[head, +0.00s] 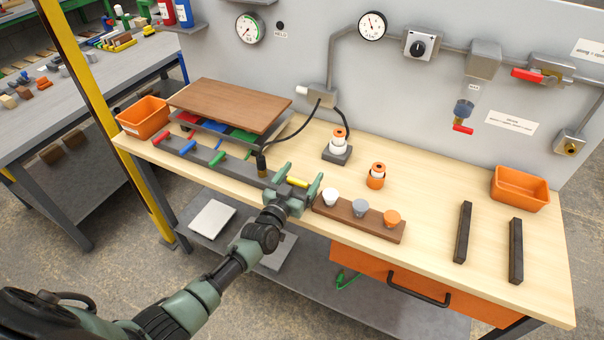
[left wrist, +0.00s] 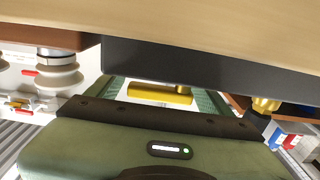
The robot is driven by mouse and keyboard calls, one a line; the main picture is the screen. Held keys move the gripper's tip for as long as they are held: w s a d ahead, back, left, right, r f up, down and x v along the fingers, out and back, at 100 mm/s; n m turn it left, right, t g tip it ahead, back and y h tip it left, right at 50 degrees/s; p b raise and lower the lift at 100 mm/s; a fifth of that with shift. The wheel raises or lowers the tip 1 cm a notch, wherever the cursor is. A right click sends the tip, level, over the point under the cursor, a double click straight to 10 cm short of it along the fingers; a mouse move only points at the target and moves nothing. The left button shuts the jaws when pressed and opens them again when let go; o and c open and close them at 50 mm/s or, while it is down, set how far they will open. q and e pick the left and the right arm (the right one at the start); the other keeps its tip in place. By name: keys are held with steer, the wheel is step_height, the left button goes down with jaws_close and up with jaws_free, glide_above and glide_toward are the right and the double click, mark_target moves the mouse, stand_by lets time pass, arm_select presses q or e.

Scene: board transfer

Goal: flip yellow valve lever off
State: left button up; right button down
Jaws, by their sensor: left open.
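The yellow valve lever (head: 297,182) is at the right end of a dark grey bar (head: 238,174) along the bench's front edge. It lies roughly along the bar. The red lever (head: 161,138), blue lever (head: 187,147) and green lever (head: 218,155) point across the bar. My left gripper (head: 301,177) is open, with its green fingers on either side of the yellow lever. The left wrist view shows the yellow lever (left wrist: 160,95) between the spread fingers, with a visible gap on each side; I cannot tell if either touches. My right gripper is not in view.
A brown wooden rack (head: 360,220) with white, grey and orange knobs stands just right of my left gripper. Two dark bars (head: 463,232) and an orange bin (head: 520,189) are at the right.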

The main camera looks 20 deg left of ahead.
mark_target(296, 183)
arm_select(q)
steer(key=s, duration=0.7)
steer(key=shift+s+a, duration=0.15)
steer(key=shift+a, duration=0.25)
